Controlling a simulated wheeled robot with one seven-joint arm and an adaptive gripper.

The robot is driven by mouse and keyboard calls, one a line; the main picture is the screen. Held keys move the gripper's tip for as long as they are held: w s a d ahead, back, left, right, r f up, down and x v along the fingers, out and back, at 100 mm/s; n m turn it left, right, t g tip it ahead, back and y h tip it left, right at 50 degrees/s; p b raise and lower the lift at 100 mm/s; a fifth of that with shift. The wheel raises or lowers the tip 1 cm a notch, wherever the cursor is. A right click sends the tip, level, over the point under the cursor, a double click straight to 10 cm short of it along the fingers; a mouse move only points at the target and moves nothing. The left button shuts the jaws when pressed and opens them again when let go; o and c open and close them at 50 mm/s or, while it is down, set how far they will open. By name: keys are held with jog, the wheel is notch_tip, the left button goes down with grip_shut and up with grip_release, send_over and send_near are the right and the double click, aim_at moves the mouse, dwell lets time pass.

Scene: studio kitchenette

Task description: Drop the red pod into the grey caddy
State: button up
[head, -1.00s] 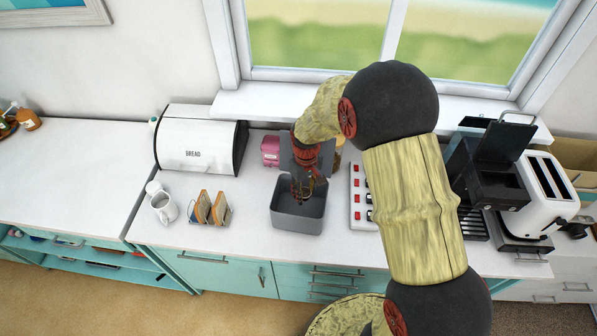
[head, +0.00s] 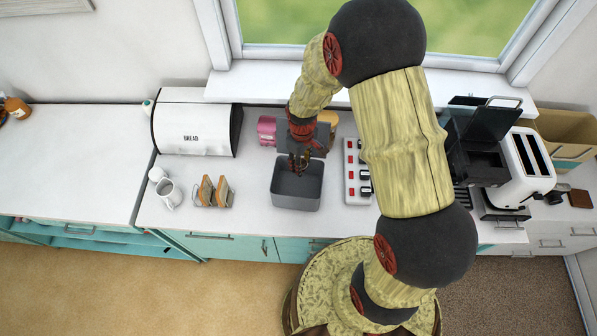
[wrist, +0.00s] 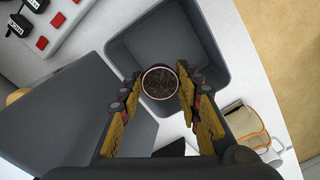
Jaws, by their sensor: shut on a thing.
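The grey caddy (head: 297,203) is an open-topped bin on the white counter; it also shows in the wrist view (wrist: 226,80). My gripper (head: 299,170) points down over the caddy's back part in the head view. In the wrist view my gripper (wrist: 160,86) is shut on the pod (wrist: 160,84), whose round dark brown top and thin pale-reddish rim show between the fingers. The pod overlaps the caddy's near edge in that view; its height above the caddy is unclear. Its sides are mostly hidden by the fingers.
A white power strip with red switches (head: 351,185) lies right of the caddy. A toast rack (head: 214,192) and white mug (head: 168,192) stand left. A bread bin (head: 193,128), pink container (head: 267,130), coffee machine (head: 477,160) and white toaster (head: 528,163) are around.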

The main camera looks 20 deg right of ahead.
jog(key=shift+f+b, duration=1.1)
jog(key=shift+f, duration=1.05)
jog(key=o, duration=0.9)
jog(key=shift+c, duration=0.2)
notch_tip(320, 180, up, 12)
jog(key=shift+r, duration=0.1)
